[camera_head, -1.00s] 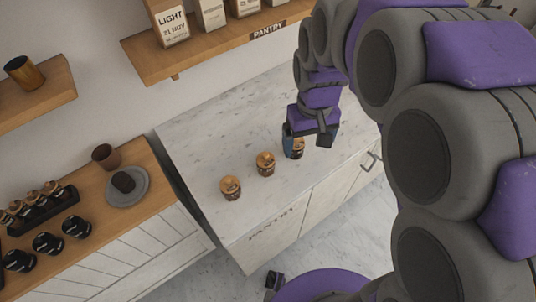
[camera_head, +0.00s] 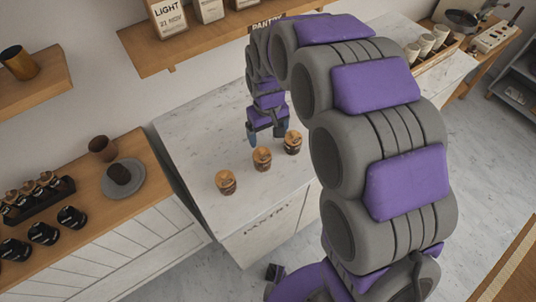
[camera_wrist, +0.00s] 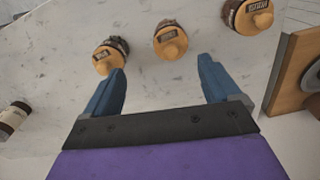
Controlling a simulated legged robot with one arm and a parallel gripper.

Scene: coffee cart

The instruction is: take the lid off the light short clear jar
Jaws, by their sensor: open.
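Three short clear jars with dark contents and wooden lids stand in a row on the marble counter: a left jar (camera_head: 226,182), a middle jar (camera_head: 262,158) and a right jar (camera_head: 292,142). Their labels are too small to read, so I cannot tell which is the light one. In the wrist view the row runs reversed: the right jar (camera_wrist: 110,55), the middle jar (camera_wrist: 170,40) and the left jar (camera_wrist: 251,14). All three lids are on. My gripper (camera_head: 267,134) is open and empty, above the counter behind the jars. Its fingers (camera_wrist: 162,72) touch no jar.
The marble counter (camera_head: 185,130) has bare room around the jars. A wall shelf (camera_head: 160,58) with labelled bags is behind. A wooden counter with a saucer (camera_head: 137,182) and cups is at left. A dark container with a white label (camera_wrist: 14,117) shows at the wrist view's left edge.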

